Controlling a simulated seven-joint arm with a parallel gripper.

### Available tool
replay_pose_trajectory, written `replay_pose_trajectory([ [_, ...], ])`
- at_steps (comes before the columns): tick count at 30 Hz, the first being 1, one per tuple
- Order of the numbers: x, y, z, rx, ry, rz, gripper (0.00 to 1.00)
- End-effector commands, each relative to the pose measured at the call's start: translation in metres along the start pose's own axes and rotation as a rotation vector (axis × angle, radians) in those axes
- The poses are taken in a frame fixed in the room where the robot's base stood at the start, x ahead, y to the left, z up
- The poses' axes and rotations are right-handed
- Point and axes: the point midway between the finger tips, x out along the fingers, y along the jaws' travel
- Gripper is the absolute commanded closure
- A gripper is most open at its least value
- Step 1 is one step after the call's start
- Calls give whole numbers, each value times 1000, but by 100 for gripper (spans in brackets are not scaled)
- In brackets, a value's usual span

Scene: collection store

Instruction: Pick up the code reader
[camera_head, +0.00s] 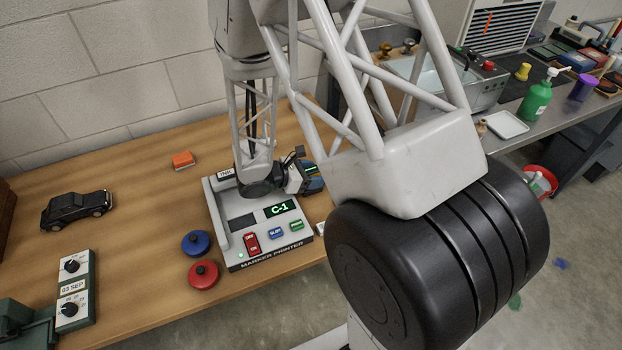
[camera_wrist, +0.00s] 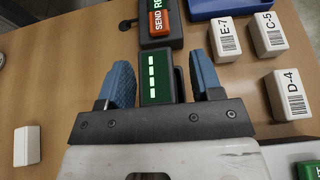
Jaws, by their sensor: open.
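The code reader appears to be the dark handheld device (camera_wrist: 158,78) in the wrist view. It has a green screen with white dashes, an orange-red SEND button and a green button cut off at the top edge. My gripper (camera_wrist: 158,65) is open, with one blue finger on each side of the reader's screen end. Gaps show between the fingers and the reader. In the head view, my gripper is mostly hidden by my arm, behind the marker printer (camera_head: 263,222); a small green display (camera_head: 311,169) shows beside it.
White barcoded blocks E-7 (camera_wrist: 225,41), C-5 (camera_wrist: 263,35) and D-4 (camera_wrist: 289,95) lie right of the reader. A blank white block (camera_wrist: 27,146) lies left. A blue lid (camera_head: 196,243), a red lid (camera_head: 203,275) and a black toy car (camera_head: 76,211) are on the wooden table.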

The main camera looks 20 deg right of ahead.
Motion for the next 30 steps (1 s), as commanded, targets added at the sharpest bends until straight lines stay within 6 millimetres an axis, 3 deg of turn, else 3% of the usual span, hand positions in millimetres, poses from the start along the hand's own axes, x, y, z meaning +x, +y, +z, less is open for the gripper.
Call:
replay_pose_trajectory([
  [18, 2, 0, 0, 1, 0, 0, 40],
  [30, 2, 0, 0, 1, 0, 0, 98],
])
